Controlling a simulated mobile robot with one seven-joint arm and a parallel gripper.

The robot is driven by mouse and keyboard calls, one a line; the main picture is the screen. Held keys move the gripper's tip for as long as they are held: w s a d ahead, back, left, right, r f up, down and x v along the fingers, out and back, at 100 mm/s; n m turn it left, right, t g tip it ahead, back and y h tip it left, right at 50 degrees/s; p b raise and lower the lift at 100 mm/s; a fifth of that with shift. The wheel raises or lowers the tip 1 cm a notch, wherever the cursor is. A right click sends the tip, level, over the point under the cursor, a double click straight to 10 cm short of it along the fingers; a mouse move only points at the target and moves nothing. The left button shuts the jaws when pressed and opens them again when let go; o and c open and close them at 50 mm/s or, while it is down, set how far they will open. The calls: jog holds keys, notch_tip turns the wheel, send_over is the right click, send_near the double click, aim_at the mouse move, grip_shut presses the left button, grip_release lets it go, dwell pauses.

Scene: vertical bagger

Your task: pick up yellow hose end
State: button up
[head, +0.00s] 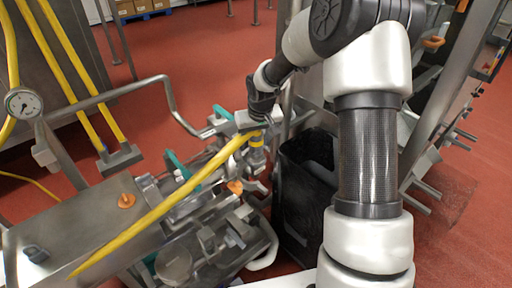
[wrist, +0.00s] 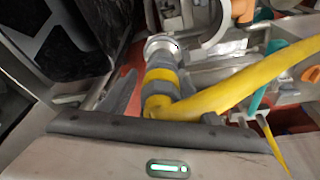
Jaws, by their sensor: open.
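The yellow hose (head: 160,207) runs from the lower left up to its hose end (head: 257,141), just below my gripper (head: 250,121). In the wrist view the hose end (wrist: 162,77) shows a grey coupling with a yellow band. The yellow hose (wrist: 245,88) bends away from it to the right. My gripper (wrist: 168,108) is open. One dark finger stands left of the hose end; the other is mostly hidden behind the hose. The hose end appears between the fingers, but I cannot tell whether they touch it.
A black bin (head: 300,190) stands right of the hose end. Below lies a metal machine with clamps, teal handles and an orange knob (head: 126,201). A pressure gauge (head: 23,103) and a bent pipe rail (head: 180,112) are at the left. Red floor (head: 215,60) is open behind.

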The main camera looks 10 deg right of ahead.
jog(key=c, duration=1.3)
